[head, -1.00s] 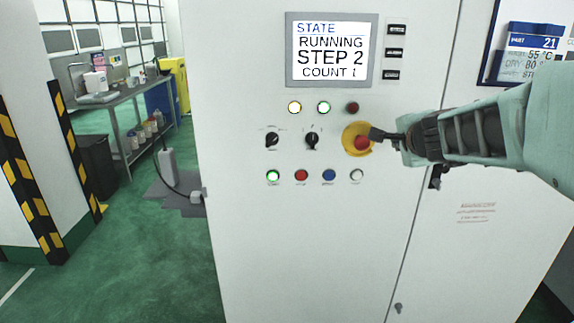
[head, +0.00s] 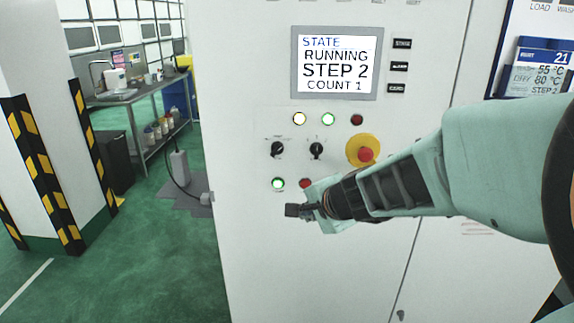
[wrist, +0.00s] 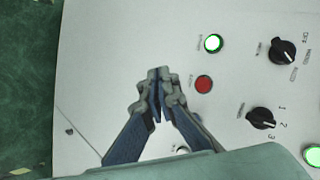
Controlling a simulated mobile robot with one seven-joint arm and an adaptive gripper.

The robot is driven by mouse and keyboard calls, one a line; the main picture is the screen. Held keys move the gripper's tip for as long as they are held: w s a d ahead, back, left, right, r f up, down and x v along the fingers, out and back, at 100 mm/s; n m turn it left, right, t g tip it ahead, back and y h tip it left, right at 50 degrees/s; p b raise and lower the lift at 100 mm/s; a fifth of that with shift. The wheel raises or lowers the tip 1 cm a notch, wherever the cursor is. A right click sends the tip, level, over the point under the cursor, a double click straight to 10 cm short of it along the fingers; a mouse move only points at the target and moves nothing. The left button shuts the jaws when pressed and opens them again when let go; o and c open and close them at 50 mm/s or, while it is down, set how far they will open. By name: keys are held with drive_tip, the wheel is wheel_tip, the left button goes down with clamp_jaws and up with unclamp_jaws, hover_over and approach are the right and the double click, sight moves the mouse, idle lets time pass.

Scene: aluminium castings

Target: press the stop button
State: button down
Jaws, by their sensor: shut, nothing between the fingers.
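A small red push button (head: 304,183) sits in the bottom row of the white cabinet's panel, right of a lit green button (head: 278,184). In the wrist view the red button (wrist: 204,84) is clear, with the lit green button (wrist: 213,43) above it. Its label is too small to read. A larger red mushroom button (head: 366,154) on a yellow disc sits above and to the right. My gripper (head: 292,210) is shut and empty, just below the bottom row. In the wrist view the fingertips (wrist: 160,75) are left of the red button, apart from it in the picture.
The screen (head: 336,64) reads RUNNING, STEP 2, COUNT 1. Two black selector knobs (head: 277,149) (head: 316,150) sit above the bottom row. My arm hides the row's right part. Green floor lies left of the cabinet, with a striped pillar (head: 50,160) and a workbench (head: 135,95).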

sight(305, 184)
drive_tip(key=w+p, duration=0.2)
drive_tip(key=w, duration=0.7)
drive_tip(key=shift+d, duration=0.45)
drive_tip(key=shift+w, duration=0.1)
idle(1.1)
drive_tip(key=shift+w, duration=0.25)
drive_tip(key=shift+w, duration=0.45)
idle(0.7)
drive_tip(key=shift+s, duration=0.1)
drive_tip(key=shift+s+b, duration=0.45)
drive_tip(key=shift+s, duration=0.35)
